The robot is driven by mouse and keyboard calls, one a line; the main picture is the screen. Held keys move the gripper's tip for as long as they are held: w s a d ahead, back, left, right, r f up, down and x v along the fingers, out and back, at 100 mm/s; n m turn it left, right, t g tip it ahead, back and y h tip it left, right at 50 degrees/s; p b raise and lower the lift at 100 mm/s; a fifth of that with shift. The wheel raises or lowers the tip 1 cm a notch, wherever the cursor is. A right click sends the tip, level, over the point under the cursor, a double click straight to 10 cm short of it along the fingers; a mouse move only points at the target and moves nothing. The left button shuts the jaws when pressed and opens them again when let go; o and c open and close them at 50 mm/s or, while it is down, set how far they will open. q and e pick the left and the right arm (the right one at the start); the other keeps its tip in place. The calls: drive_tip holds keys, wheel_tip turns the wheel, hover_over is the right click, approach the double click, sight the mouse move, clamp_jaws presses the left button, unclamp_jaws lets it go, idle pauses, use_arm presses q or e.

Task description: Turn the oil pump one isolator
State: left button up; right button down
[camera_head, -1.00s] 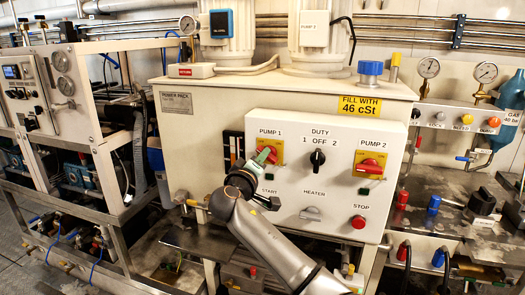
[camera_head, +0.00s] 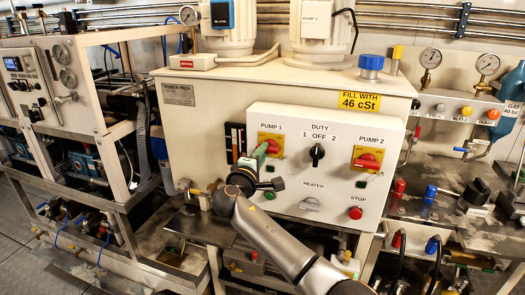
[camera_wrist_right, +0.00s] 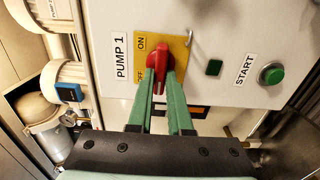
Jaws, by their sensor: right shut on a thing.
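The oil pump one isolator is a red rotary handle (camera_wrist_right: 157,62) on a yellow plate marked ON and OFF, beside the PUMP 1 label. In the head view the handle (camera_head: 273,147) is partly hidden by my right gripper (camera_head: 262,155). In the right wrist view the green fingers of my right gripper (camera_wrist_right: 162,82) are shut on the handle, one on each side. The handle points down towards the gripper in that view. My left gripper is not in view.
The white control panel (camera_head: 287,188) also carries the PUMP 2 isolator (camera_head: 368,160), a black DUTY knob (camera_head: 317,155), a HEATER switch (camera_head: 309,204) and a red STOP button (camera_head: 355,213). A green START button (camera_wrist_right: 271,74) lies near the gripper. A metal shelf (camera_head: 200,228) juts out below left.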

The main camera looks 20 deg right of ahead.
drive_tip(key=shift+f, duration=0.1)
idle(0.3)
drive_tip(key=c, duration=0.8)
unclamp_jaws()
drive_tip(key=shift+c, duration=0.2)
